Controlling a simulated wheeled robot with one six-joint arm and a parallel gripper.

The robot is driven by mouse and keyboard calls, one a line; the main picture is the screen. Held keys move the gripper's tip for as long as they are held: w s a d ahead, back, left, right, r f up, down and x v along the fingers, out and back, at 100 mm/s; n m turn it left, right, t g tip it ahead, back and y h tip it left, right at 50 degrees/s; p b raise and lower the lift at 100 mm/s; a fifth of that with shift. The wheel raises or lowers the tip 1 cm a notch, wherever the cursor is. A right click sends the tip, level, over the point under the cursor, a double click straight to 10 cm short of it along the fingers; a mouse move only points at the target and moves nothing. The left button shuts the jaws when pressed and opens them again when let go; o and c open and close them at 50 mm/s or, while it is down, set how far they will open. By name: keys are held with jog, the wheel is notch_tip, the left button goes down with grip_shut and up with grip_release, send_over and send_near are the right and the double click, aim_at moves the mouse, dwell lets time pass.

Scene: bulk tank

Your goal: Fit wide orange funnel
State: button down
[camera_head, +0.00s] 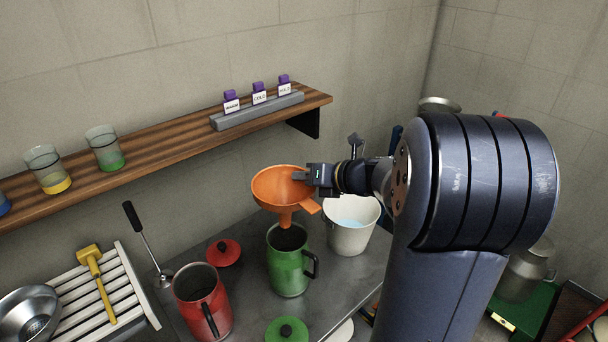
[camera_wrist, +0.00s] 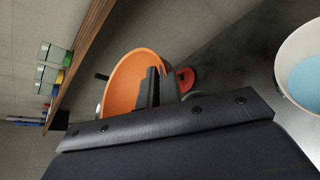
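The wide orange funnel (camera_head: 275,188) is upright with its bowl facing up, in the middle of the head view. My gripper (camera_head: 302,176) is shut on its right rim. The funnel's spout points down over the mouth of an open green jug (camera_head: 288,270); its tip shows at or just above the mouth, and I cannot tell whether it enters. In the wrist view the funnel (camera_wrist: 122,75) fills the middle, with my dark gripper fingers (camera_wrist: 154,88) across its rim. The green jug is not clearly seen there.
An open red jug (camera_head: 203,305), a red lid (camera_head: 223,253) and a green lid (camera_head: 287,332) surround the green jug. A white bucket (camera_head: 350,238) with bluish liquid stands close right. A wooden shelf (camera_head: 170,145) runs behind; a slatted rack (camera_head: 75,300) lies left.

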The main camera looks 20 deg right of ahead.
notch_tip(320, 180, down, 12)
jog(key=b, duration=0.9)
dwell(0.3)
jog(key=c, duration=1.6)
grip_release()
jog(key=shift+o, duration=0.2)
jog(key=v, duration=1)
jog(key=shift+s+d, duration=0.2)
jog(key=shift+s, duration=0.1)
jog(key=shift+r, duration=0.15)
